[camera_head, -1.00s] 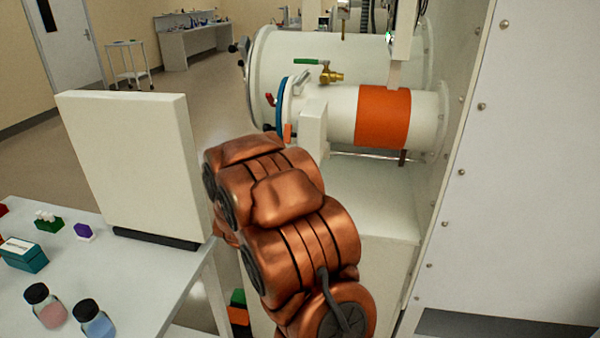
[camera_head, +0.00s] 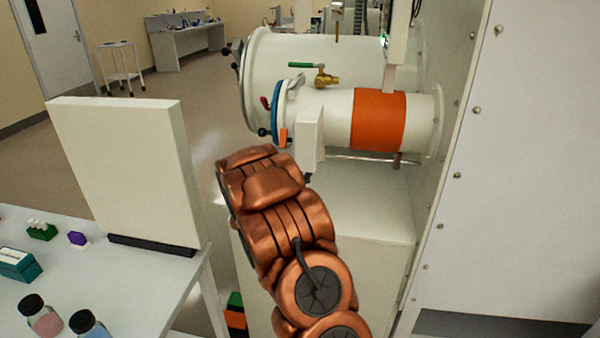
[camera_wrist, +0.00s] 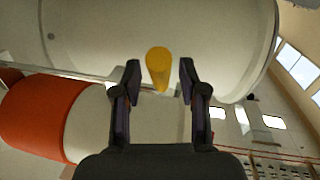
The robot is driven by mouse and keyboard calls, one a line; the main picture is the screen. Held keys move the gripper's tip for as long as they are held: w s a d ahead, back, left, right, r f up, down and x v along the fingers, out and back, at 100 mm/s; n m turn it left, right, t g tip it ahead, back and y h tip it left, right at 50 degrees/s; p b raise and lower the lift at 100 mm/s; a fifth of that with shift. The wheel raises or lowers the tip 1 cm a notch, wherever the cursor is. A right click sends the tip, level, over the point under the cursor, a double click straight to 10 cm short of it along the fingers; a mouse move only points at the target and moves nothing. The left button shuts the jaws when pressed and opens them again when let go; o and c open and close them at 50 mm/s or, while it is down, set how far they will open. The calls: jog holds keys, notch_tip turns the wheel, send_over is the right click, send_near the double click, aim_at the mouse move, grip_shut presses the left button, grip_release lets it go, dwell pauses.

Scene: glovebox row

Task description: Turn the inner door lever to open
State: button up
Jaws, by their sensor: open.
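The small antechamber cylinder (camera_head: 330,104) has an orange band (camera_head: 379,121), a blue ring (camera_head: 277,108) at its door end, and small red and black-knobbed levers there. A short orange handle (camera_head: 283,138) shows beside the white block (camera_head: 308,138). In the wrist view my gripper (camera_wrist: 159,76) is open, with a yellow tapered piece (camera_wrist: 158,68) in line with the gap between its fingertips. I cannot tell whether this piece is the inner door lever or whether the fingers touch it. The head view hides my gripper behind my copper arm.
A larger white cylinder (camera_head: 300,58) lies behind the small one. A brass valve (camera_head: 325,77) with a green handle (camera_head: 301,65) stands above the small cylinder. The glovebox wall (camera_head: 530,170) is at right. A bench with a white panel (camera_head: 122,170) and bottles is at left.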

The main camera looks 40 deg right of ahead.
jog(key=shift+w+d, duration=0.15)
jog(key=shift+d, duration=0.1)
jog(key=shift+c, duration=0.4)
grip_shut()
